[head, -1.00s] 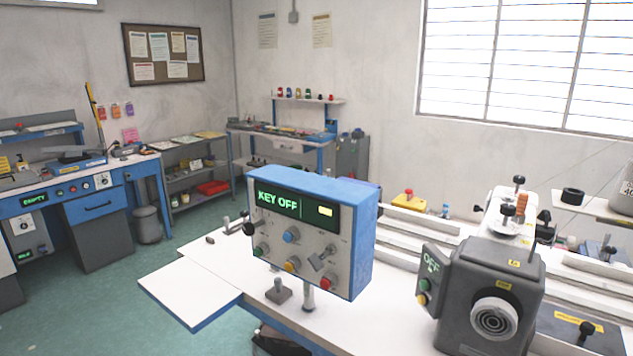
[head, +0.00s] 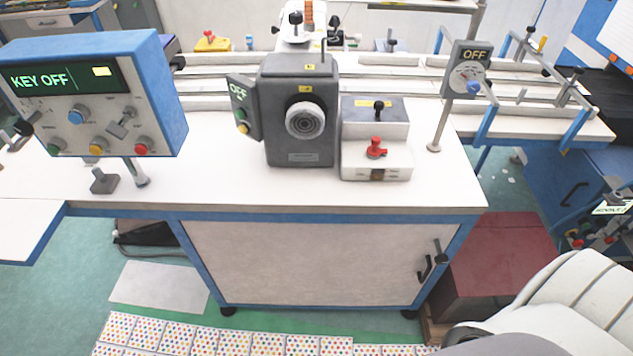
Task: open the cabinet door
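The cabinet door (head: 300,262) is a pale grey-white panel in a blue frame under the white worktop. It looks shut. A dark handle (head: 425,268) sits near its right edge, with another dark fitting (head: 440,250) just beside and above it. Neither of my grippers shows in the head view, so I cannot tell their state.
A control box (head: 90,95) reading KEY OFF stands on the worktop (head: 230,195) at left. A grey machine head (head: 300,110) is at its middle. A dark red box (head: 500,255) and a pale seat (head: 560,300) stand right of the cabinet. Dotted cards (head: 230,342) lie in front.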

